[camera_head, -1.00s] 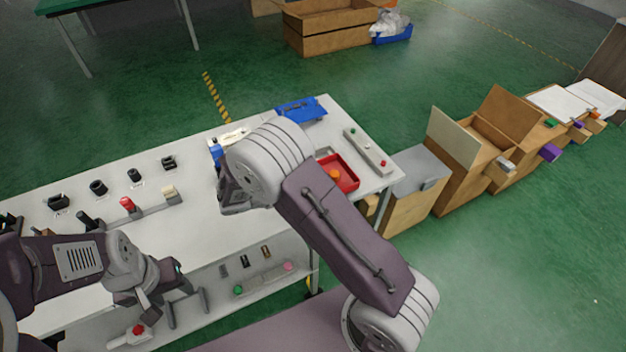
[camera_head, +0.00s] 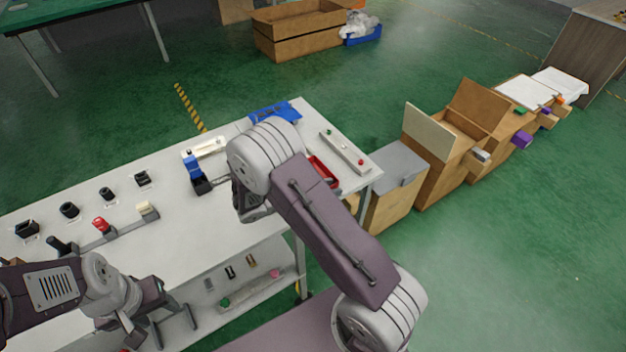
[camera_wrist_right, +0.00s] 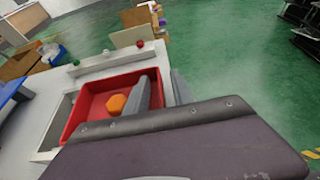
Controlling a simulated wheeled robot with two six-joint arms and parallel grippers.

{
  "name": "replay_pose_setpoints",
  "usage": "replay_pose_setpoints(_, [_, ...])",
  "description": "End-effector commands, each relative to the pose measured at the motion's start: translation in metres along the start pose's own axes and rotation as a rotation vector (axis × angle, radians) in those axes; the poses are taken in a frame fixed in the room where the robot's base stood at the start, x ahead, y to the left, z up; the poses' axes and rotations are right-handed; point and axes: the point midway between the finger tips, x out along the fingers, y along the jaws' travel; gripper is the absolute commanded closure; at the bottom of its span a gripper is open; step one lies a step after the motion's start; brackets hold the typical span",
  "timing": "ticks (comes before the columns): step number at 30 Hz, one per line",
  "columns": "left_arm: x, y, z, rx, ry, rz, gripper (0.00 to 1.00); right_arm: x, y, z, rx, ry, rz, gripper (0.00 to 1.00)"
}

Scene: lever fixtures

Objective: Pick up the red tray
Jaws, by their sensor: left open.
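The red tray (camera_head: 323,171) is at the right end of the white table, mostly hidden behind my right arm in the head view. The right wrist view shows the tray (camera_wrist_right: 88,100) with an orange piece (camera_wrist_right: 116,104) lying in it. My right gripper (camera_wrist_right: 163,90) is at the tray's right wall, with one grey finger inside the tray and the other outside. Whether the fingers press on the wall I cannot tell. In the head view this gripper is hidden by its arm. My left gripper (camera_head: 172,322) is open and empty, low at the table's front edge, away from the tray.
A grey bar with coloured knobs (camera_head: 344,150) lies beside the tray. A blue object (camera_head: 274,112) is at the table's back edge. Black and red lever fixtures (camera_head: 103,226) stand on the left. Cardboard boxes (camera_head: 440,150) and a grey-topped box (camera_head: 400,165) stand to the right.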

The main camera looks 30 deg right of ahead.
Motion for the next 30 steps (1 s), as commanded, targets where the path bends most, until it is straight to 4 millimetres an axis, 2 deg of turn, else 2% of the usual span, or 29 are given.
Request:
replay_pose_setpoints(5, [-0.0001, 0.0000, 0.0000, 0.000, 0.000, 0.000, 0.50, 0.0000, 0.0001, 0.0000, 0.000, 0.000, 0.001, 0.71])
replay_pose_setpoints(8, [-0.0001, 0.0000, 0.0000, 0.000, 0.000, 0.000, 0.50, -0.0001, 0.0001, 0.0000, 0.000, 0.000, 0.001, 0.99])
replay_pose_setpoints(9, [-0.0001, 0.0000, 0.0000, 0.000, 0.000, 0.000, 0.50, -0.0001, 0.0001, 0.0000, 0.000, 0.000, 0.001, 1.00])
replay_pose_setpoints(30, [0.0000, 0.0000, 0.0000, 0.000, 0.000, 0.000, 0.50, -0.0003, 0.0000, -0.0003, -0.001, 0.001, 0.001, 1.00])
